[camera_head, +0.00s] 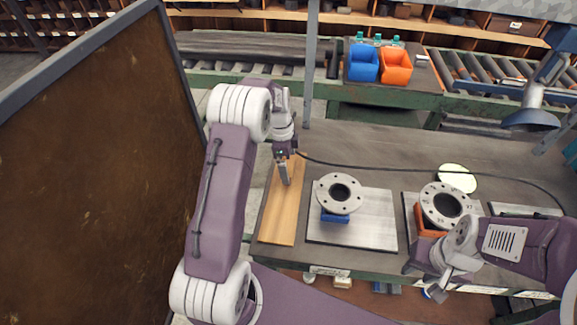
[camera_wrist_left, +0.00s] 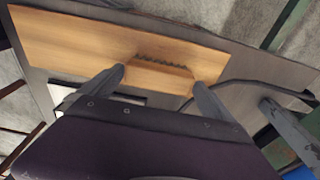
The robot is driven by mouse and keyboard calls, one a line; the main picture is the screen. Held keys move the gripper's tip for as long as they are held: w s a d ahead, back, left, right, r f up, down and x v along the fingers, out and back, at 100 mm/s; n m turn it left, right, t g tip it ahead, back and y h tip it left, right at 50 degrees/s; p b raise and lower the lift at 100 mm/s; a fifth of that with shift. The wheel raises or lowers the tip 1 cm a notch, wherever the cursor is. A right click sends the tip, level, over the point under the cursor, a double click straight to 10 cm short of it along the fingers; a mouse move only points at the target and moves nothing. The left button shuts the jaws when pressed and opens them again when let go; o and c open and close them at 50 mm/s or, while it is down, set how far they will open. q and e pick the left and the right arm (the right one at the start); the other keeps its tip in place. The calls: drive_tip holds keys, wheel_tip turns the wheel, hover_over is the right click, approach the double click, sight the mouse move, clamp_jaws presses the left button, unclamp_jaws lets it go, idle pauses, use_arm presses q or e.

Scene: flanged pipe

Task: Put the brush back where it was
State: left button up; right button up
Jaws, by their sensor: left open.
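The brush (camera_wrist_left: 162,68), a small wooden bar with a dark bristle row, lies on a light wooden board (camera_wrist_left: 75,45) in the left wrist view. The board (camera_head: 277,222) is at the table's left end in the head view, where I cannot clearly make out the brush. My left gripper (camera_head: 286,182) points down over the board. In the wrist view, the left gripper (camera_wrist_left: 160,86) is open, its fingers apart towards the two ends of the brush; I cannot tell whether they touch it. My right gripper (camera_head: 437,291) is at the table's front edge, its jaws unclear.
A flanged pipe piece (camera_head: 340,193) stands on a blue support on a metal plate (camera_head: 375,230). Another flange (camera_head: 445,204) sits on an orange support to the right. A black cable (camera_head: 400,170) crosses the table. A large brown panel (camera_head: 90,170) stands at left.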

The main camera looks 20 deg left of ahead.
use_arm(q)
wheel_tip(320, 180, up, 10)
drive_tip(key=a, duration=0.1)
drive_tip(key=s+d+f+n, duration=0.2)
drive_tip(key=s+n, duration=0.3)
drive_tip(key=s, duration=0.2)
drive_tip(key=s+d+f+n, duration=0.1)
drive_tip(key=s+d+n, duration=0.2)
drive_tip(key=s+n, duration=0.2)
drive_tip(key=s+d+f+n+y, duration=0.1)
drive_tip(key=s+d+f+n, duration=0.1)
drive_tip(key=s+n, duration=0.3)
drive_tip(key=s, duration=0.4)
drive_tip(key=shift+s+d+f+t, duration=0.3)
drive_tip(key=shift+s+d+t, duration=0.05)
drive_tip(key=shift+s+t, duration=0.05)
